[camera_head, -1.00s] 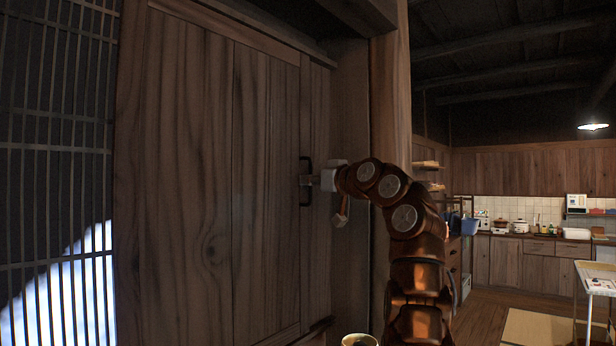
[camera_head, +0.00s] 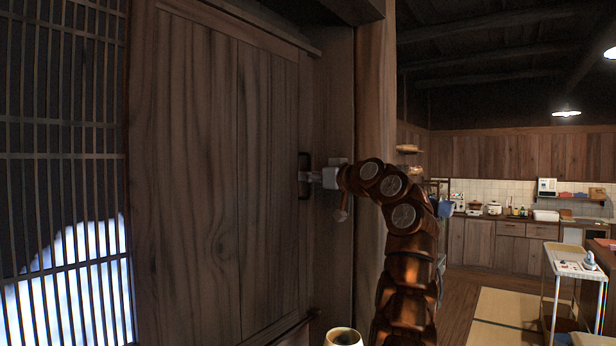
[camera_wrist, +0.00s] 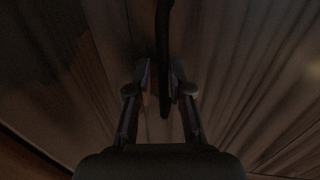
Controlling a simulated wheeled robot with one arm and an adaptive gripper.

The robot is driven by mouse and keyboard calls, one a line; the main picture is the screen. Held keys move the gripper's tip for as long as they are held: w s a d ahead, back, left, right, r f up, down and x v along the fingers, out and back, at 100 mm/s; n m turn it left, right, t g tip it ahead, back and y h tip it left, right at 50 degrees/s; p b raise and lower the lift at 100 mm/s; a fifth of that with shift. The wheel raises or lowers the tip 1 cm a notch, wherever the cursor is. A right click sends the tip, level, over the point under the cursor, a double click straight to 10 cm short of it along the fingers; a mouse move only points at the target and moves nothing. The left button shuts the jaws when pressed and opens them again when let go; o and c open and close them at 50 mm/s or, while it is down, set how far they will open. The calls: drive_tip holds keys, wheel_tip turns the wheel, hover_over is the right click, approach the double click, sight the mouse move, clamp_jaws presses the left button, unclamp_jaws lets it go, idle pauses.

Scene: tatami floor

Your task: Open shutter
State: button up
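The shutter (camera_head: 205,190) is a tall brown plank panel in the head view. It stands upright and fills the left middle. Its dark vertical handle (camera_head: 303,160) is a slim bar near the right edge. My gripper (camera_head: 306,177) is at this handle, reaching in from the right. The picture is dark, so the finger contact is hard to make out.
A lattice screen (camera_head: 65,140) stands left of the shutter. A wooden post (camera_head: 375,100) rises to its right. A pale cup (camera_head: 343,337) is low in front. A white trolley (camera_head: 575,270) and kitchen counter (camera_head: 500,235) are at the right, with open floor before them.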

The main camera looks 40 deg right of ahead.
drive_tip(key=shift+o, duration=1)
drive_tip(key=shift+a, duration=0.1)
drive_tip(key=s+d, duration=0.1)
drive_tip(key=s, duration=1.1)
drive_tip(key=shift+d, duration=0.2)
drive_tip(key=shift+w, duration=0.1)
